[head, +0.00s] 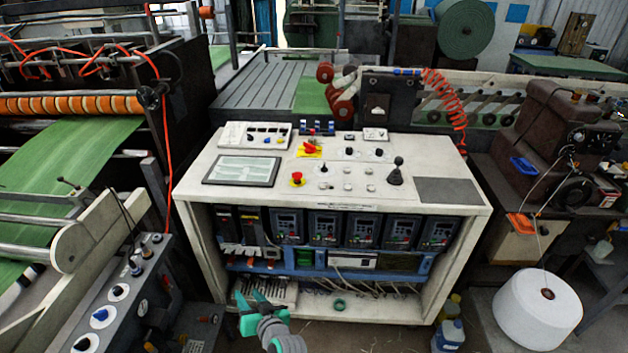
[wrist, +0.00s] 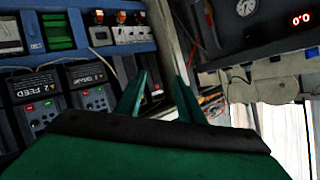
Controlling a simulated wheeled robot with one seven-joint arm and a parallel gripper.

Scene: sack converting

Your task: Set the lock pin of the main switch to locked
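The main switch (head: 309,148) appears to be the red handle on a yellow plate at the back middle of the white control desk, in the head view. Its lock pin is too small to make out. My gripper (head: 262,300) is low in front of the desk, well below and apart from the switch. In the wrist view, the green fingers (wrist: 160,88) stand apart with nothing between them. The switch does not show clearly in the wrist view.
A large machine stands left; a white spool (head: 520,310) stands at right.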

